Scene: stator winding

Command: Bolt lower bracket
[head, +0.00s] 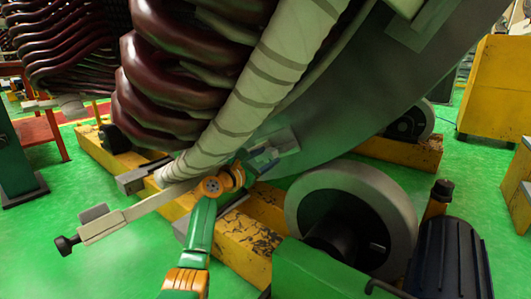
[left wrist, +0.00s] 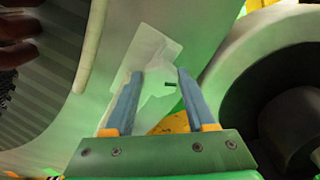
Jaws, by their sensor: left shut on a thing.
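My left gripper (head: 262,160) reaches up from the bottom to the lower rim of the big stator. It is shut on a pale metal bracket (head: 286,142) that lies against the stator's curved face. In the left wrist view the two blue fingers (left wrist: 157,98) stand apart with the pale bracket (left wrist: 152,52) between and beyond them. A small dark pin, perhaps a bolt (left wrist: 170,84), shows near the right finger. Whether the bracket touches the stator flatly is hard to tell. My right gripper is not in view.
The stator (head: 355,95) hangs over the gripper, with dark red coils (head: 165,85) and a wrapped white ring (head: 270,75). A large roller (head: 375,195) stands close on the right. A yellow base beam (head: 245,245) lies below. A flat bar with a knob (head: 105,225) sticks out left. Green floor is free at left.

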